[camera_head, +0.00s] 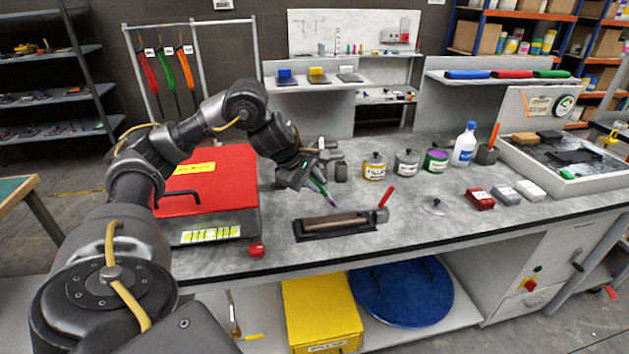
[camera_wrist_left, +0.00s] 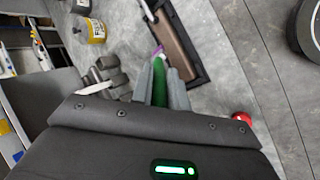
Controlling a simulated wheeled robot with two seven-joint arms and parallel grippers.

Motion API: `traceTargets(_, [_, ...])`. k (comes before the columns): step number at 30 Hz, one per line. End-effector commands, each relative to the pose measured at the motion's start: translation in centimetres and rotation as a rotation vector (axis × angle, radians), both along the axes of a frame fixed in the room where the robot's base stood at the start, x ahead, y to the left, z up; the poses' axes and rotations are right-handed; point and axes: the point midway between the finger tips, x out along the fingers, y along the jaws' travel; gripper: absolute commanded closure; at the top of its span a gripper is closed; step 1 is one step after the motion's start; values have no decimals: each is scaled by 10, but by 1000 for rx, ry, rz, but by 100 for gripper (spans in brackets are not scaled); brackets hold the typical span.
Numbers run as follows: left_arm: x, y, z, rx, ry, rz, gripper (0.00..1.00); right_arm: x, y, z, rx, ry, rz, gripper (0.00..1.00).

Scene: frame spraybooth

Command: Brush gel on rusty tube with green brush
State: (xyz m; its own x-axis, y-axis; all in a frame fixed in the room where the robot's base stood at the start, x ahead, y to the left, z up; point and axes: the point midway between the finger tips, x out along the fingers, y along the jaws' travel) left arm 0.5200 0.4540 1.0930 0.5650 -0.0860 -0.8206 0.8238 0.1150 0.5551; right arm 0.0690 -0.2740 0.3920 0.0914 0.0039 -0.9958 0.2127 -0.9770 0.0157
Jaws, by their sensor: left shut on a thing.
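The green brush (camera_wrist_left: 158,85) is held between the fingers of my left gripper (camera_wrist_left: 165,95), handle in the jaws and purple tip outward. In the head view the left gripper (camera_head: 308,180) is above the table, behind and slightly left of the rusty tube, with the brush (camera_head: 320,187) slanting down toward it. The rusty tube (camera_head: 335,223) lies in a black tray (camera_head: 308,236); it also shows in the left wrist view (camera_wrist_left: 172,42). In the wrist view the brush tip appears near the tray's edge; I cannot tell whether it touches. My right gripper is not in view.
A red-handled tool (camera_head: 384,199) stands at the tray's right end. Grey holders (camera_head: 341,171) are close to the gripper. Yellow (camera_head: 374,168), grey (camera_head: 406,164) and green-labelled (camera_head: 436,160) tins stand behind. A red-topped box (camera_head: 215,180) is left. A red knob (camera_head: 256,250) is at the front edge.

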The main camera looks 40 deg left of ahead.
Motion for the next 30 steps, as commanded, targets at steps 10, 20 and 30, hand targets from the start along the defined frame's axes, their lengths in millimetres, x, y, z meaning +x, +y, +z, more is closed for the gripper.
traceTargets(10, [0, 0, 7, 0, 0, 0, 100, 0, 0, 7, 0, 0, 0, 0])
traceTargets(20, [0, 0, 29, 0, -1, 0, 100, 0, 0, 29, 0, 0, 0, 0])
traceTargets(30, [0, 0, 37, 0, 0, 0, 100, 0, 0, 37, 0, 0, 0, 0])
